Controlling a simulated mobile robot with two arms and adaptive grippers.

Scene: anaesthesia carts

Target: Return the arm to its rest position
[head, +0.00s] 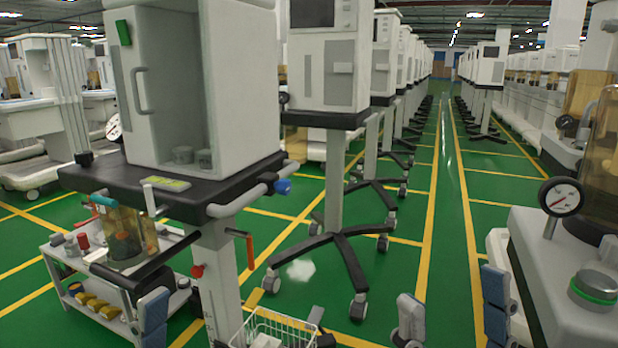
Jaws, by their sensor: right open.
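My right gripper (452,318) shows at the bottom, right of centre. Its two fingers stand well apart, one grey and one with blue pads, with only green floor between them. It is open and empty. What looks like a finger of my left gripper, with blue pads (155,318), shows at the bottom left, in front of the cart's lower shelf. Most of both arms is out of view.
A white anaesthesia cart (235,190) with a dark top stands close at left. A white machine with a gauge (562,197) stands close at right. A clear green aisle (445,200) runs down the middle.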

